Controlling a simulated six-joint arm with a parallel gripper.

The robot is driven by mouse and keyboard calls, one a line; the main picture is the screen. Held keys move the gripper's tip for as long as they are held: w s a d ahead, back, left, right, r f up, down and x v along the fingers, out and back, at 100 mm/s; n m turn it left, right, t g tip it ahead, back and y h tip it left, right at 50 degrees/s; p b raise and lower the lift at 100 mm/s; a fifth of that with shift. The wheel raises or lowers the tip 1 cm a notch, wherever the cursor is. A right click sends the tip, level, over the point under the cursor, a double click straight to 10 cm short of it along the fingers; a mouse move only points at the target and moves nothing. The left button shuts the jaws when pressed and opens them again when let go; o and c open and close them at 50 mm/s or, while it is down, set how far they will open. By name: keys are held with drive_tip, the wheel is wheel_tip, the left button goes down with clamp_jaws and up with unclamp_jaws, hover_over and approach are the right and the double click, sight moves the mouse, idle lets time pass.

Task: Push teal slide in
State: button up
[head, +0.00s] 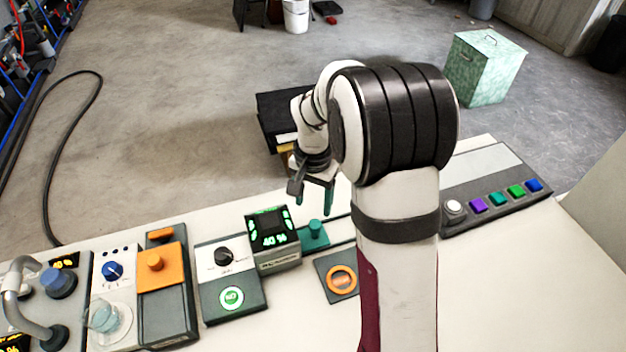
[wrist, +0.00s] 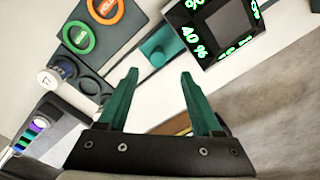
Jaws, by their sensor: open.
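The teal slide (head: 315,236) is a flat teal block with a round knob on top, just right of the 40 % display box in the head view. It also shows in the wrist view (wrist: 158,50), beyond the fingertips and set in a pale track. My gripper (head: 314,206) is above and behind the slide in the head view, apart from it. In the wrist view my gripper (wrist: 159,74) has its two teal fingers spread, with nothing between them. The slide's right end and track are partly hidden by my arm in the head view.
The display box (head: 272,238) stands close to the slide's left. A dark plate with an orange ring (head: 341,280) lies in front. An orange slide (head: 162,268) and a dial panel (head: 228,270) are farther left. A button panel (head: 495,195) is at right.

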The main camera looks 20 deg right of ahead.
wheel_tip(320, 180, up, 8)
drive_tip(key=shift+r, duration=0.2)
drive_tip(key=s+a+n+y, duration=0.1)
drive_tip(key=s+a, duration=0.3)
drive_tip(key=s, duration=0.9)
drive_tip(key=s+a+n, duration=0.2)
drive_tip(key=s+a, duration=0.2)
drive_tip(key=s, duration=0.9)
drive_tip(key=shift+a+r+y, duration=0.25)
drive_tip(key=shift+r+y, duration=0.1)
drive_tip(key=shift+y, duration=0.05)
